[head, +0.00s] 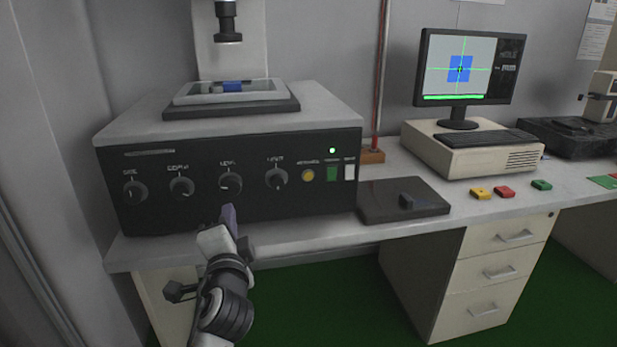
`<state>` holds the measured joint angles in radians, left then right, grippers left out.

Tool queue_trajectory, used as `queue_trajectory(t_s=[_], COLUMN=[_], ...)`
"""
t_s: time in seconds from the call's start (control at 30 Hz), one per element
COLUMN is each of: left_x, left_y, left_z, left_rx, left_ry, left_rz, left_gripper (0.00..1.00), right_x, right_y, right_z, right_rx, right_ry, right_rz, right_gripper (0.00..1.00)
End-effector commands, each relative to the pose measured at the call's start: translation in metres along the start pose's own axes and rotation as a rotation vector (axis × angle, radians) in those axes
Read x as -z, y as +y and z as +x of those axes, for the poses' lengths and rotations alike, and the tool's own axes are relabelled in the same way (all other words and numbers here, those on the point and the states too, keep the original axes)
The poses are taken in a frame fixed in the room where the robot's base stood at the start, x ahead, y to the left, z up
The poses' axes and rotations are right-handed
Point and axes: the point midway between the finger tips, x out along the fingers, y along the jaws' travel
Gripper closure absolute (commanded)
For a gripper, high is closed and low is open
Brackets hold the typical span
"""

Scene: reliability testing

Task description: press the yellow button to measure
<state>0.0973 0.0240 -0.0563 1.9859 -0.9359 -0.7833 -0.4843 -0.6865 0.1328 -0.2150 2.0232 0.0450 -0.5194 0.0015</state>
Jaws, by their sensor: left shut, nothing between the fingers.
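The yellow button (308,175) is a round button on the black front panel of the measuring machine (240,184), right of the knobs. Beside it are a green switch (331,174) and a white switch (349,172). A small green light (332,151) glows above them. My left gripper (230,212) is shut and empty. It is in front of the panel's lower edge, below the third knob, to the left of and lower than the yellow button. A blue piece (232,86) lies on the stage on top of the machine. My right gripper is not in view.
A black pad (403,200) lies right of the machine on the white bench. A monitor (464,68) on a beige computer (470,150) shows a blue square with green crosshairs. Yellow (480,193), red (504,191) and green (541,185) blocks sit near the front edge.

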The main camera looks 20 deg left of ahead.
Motion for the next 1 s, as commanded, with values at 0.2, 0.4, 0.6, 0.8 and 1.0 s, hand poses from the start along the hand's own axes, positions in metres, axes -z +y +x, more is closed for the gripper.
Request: queue_trajectory(t_s=[0.2, 0.4, 0.6, 0.8, 1.0], left_x=[0.0000, 0.0000, 0.0000, 0.0000, 0.0000], left_y=[0.0000, 0.0000, 0.0000, 0.0000, 0.0001], left_z=[0.0000, 0.0000, 0.0000, 0.0000, 0.0000], left_rx=[0.000, 0.000, 0.000, 0.000, 0.000], left_ry=[0.000, 0.000, 0.000, 0.000, 0.000], left_rz=[0.000, 0.000, 0.000, 0.000, 0.000], left_gripper=[1.00, 1.00, 1.00, 1.00, 1.00], right_x=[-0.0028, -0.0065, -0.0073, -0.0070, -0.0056], right_y=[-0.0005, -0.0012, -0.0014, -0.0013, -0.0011], right_z=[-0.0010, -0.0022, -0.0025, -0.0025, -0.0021], right_rx=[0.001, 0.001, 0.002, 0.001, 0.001], right_ry=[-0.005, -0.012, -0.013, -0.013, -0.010], right_rz=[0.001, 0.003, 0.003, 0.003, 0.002], right_gripper=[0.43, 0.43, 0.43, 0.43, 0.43])
